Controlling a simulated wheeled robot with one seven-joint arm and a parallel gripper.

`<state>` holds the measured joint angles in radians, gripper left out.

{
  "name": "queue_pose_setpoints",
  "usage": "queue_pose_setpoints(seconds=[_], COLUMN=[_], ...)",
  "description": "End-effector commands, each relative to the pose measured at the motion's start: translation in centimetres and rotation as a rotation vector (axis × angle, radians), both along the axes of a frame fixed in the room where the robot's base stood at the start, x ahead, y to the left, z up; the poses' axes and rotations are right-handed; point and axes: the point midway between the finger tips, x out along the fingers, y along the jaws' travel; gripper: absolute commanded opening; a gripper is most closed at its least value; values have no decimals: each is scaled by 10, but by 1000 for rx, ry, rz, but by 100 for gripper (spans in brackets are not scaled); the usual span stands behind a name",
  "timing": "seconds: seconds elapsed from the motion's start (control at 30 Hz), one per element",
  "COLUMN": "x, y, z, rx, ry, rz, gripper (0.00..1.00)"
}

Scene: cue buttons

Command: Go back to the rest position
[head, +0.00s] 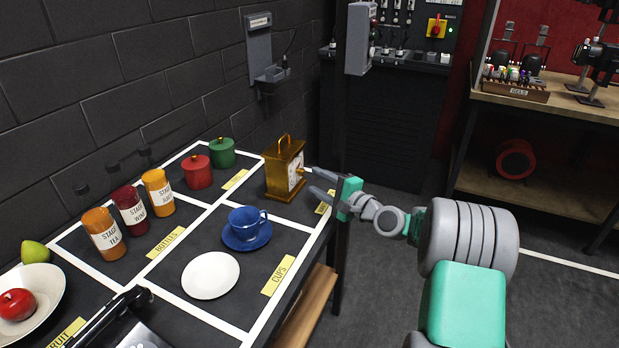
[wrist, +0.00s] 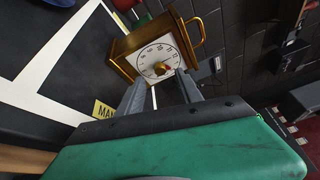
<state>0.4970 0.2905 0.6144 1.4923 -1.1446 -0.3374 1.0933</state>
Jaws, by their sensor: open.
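My gripper (head: 318,182) is open at the right edge of the table, its two fingers pointing left toward a brass clock-like box (head: 285,172). The box stands upright with a handle on top and a white dial on its front. In the wrist view the dial box (wrist: 160,60) is just beyond my fingertips (wrist: 163,88), with a gold knob and a red mark at the dial's centre. Nothing is visible between the fingers. Whether a fingertip touches the knob I cannot tell.
The black table (head: 190,250) holds a blue cup on a saucer (head: 247,228), a white plate (head: 210,275), labelled bottles (head: 132,208), red and green lidded pots (head: 197,171) and a fruit bowl (head: 38,300). A workbench (head: 560,98) stands at the right. Floor between is clear.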

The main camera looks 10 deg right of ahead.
Motion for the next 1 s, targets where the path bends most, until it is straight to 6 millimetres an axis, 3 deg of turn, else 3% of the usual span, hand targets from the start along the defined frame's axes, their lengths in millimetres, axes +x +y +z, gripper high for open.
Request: queue_pose_setpoints(seconds=[0.2, 0.47, 0.57, 0.67, 0.77, 0.8, 0.9, 1.0], x=[-24, -25, -29, -50, -105, -135, -218, -284], y=[-14, -13, 3, 42, 72, 75, 63, 45], z=[2, 2, 12, 31, 49, 56, 71, 79], rx=[0, -3, -101, -403, -836, -1002, -1330, -1501], ry=[0, 0, 9, 40, 99, 130, 225, 308], rz=[1, 3, 35, 138, 302, 376, 553, 684], gripper=[42, 42, 42, 42, 42, 42, 42, 42])
